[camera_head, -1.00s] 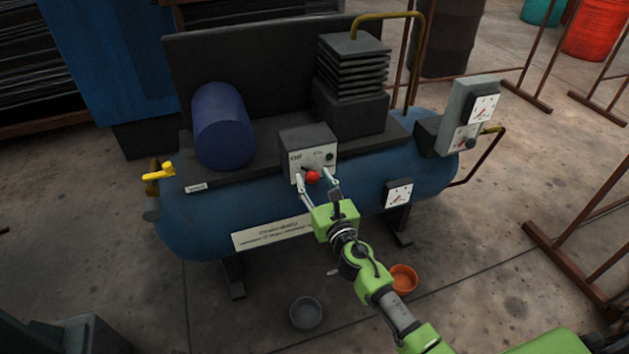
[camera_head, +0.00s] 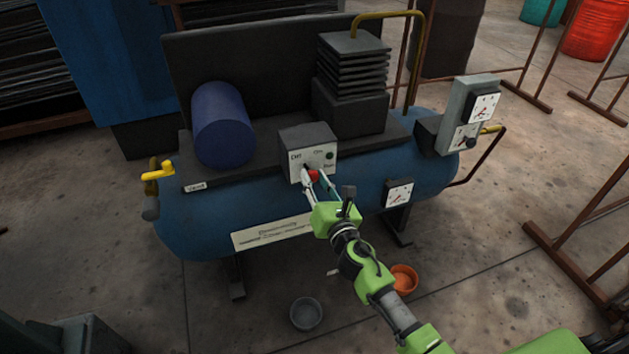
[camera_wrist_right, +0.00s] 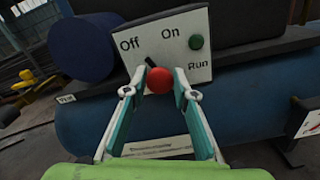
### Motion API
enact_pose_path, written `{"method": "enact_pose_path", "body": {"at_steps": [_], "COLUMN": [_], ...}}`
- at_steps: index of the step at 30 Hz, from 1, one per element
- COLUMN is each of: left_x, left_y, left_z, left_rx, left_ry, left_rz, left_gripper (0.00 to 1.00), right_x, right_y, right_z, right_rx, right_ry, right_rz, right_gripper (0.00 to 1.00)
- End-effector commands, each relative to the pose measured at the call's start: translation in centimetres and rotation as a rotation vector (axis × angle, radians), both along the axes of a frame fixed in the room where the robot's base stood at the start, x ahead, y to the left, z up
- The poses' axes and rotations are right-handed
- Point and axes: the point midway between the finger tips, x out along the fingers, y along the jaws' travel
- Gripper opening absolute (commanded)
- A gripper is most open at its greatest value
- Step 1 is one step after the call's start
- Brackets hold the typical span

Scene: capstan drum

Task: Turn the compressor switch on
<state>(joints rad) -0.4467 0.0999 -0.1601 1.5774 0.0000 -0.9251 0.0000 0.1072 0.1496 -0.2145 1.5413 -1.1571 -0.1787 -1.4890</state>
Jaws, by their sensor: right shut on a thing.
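The compressor switch has a red knob (camera_head: 313,175) on the front of a grey control box (camera_head: 309,139) on the compressor's blue tank. The right wrist view shows the red knob (camera_wrist_right: 159,80) with a dark lever behind it, tilted up and left toward the "Off" label (camera_wrist_right: 129,44). The "On" label (camera_wrist_right: 170,39) is above and to its right. My right gripper (camera_head: 314,177) is at the box front, its fingers closed around the red knob; they also show in the wrist view (camera_wrist_right: 160,88). My left gripper is not in view.
A green button (camera_wrist_right: 196,42) marked "Run" is at the right of the box face. Gauges (camera_head: 398,193) are on the tank's right side. A yellow valve handle (camera_head: 158,171) is at the left end. Grey (camera_head: 306,313) and orange (camera_head: 404,279) bowls are on the floor.

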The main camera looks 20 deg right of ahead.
Motion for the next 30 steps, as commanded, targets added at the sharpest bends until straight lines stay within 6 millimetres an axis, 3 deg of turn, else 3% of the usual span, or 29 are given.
{"method": "enact_pose_path", "body": {"at_steps": [18,30], "left_x": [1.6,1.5], "left_y": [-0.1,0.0], "left_z": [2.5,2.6], "left_rx": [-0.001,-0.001], "left_ry": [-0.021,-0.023], "left_rz": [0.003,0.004], "left_gripper": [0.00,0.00], "right_x": [0.0,0.0], "right_y": [-0.2,-0.2], "right_z": [-0.2,-0.3], "right_rx": [0.588,0.954], "right_ry": [0.020,0.033], "right_rz": [0.000,-0.001], "right_gripper": [0.04,0.04]}}
